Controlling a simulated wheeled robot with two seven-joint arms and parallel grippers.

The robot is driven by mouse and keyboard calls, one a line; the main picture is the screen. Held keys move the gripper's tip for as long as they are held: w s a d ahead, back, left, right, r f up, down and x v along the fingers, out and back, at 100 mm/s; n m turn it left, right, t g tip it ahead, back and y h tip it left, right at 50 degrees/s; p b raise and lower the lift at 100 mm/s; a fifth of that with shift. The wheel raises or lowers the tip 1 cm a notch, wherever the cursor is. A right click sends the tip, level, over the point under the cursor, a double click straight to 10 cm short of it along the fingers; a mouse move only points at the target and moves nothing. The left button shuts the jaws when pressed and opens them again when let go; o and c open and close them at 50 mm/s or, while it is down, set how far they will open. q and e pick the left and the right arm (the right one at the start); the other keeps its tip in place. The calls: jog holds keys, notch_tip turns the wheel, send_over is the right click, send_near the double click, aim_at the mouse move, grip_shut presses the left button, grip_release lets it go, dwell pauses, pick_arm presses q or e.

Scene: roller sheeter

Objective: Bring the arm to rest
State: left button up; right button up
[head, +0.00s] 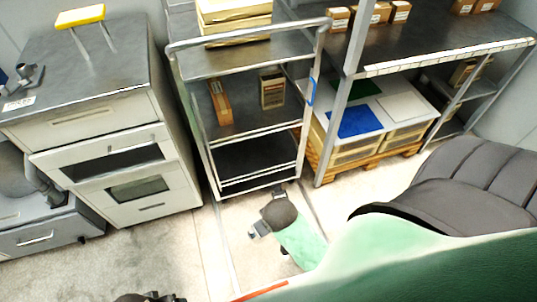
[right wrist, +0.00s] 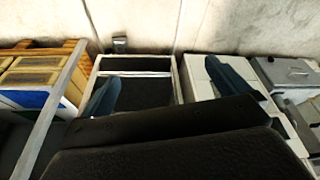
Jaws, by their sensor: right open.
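My right arm shows in the head view as a pale green link with a dark round joint, hanging over the floor in front of the wheeled cart (head: 258,190). In the right wrist view my right gripper (right wrist: 168,88) has two blue-grey fingers set wide apart, with nothing between them. The cart (right wrist: 137,63) shows beyond them, clear of the fingers as far as I can see. A dark piece at the bottom edge of the head view is cut off, and I cannot tell what it is. I cannot make out my left gripper.
A grey-topped drawer cabinet (head: 115,105) stands left, with a yellow-topped object (head: 80,16) on it. A metal shelf (head: 420,55) with boxes stands right, above a wooden pallet (head: 330,160). A dark padded chair (head: 455,190) is at the right. Floor (head: 150,250) is free at lower left.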

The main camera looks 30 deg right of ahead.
jog(key=s+a+r+n+g+y, duration=0.1)
jog(key=s+a+r+g, duration=0.1)
jog(key=s+a, duration=0.2)
jog(key=s, duration=0.3)
jog(key=shift+w, duration=0.1)
dwell(0.5)
dwell(0.4)
